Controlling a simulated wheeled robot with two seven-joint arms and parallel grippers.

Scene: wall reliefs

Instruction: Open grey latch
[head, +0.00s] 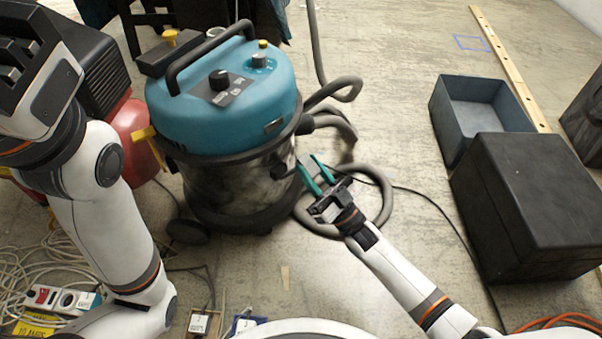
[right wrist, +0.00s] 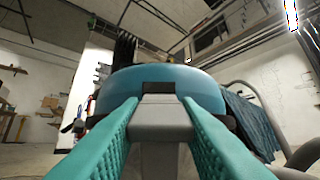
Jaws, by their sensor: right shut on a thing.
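The vacuum cleaner (head: 225,105) has a teal lid on a shiny metal drum and stands on the floor. The grey latch (right wrist: 162,118) is a smooth grey piece under the teal lid in the right wrist view. My right gripper (head: 309,163) is at the drum's right side with its teal fingers pointing at it. In the right wrist view the two fingers lie on either side of the latch, shut on it. In the head view the latch is hard to make out at the fingertips. My left arm shows at left, but its fingers are not seen.
A grey hose (head: 374,215) loops on the floor beside the right gripper. A black case (head: 530,200) and an open grey bin (head: 450,105) stand at right. Tangled cables and a power strip (head: 62,298) lie at lower left.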

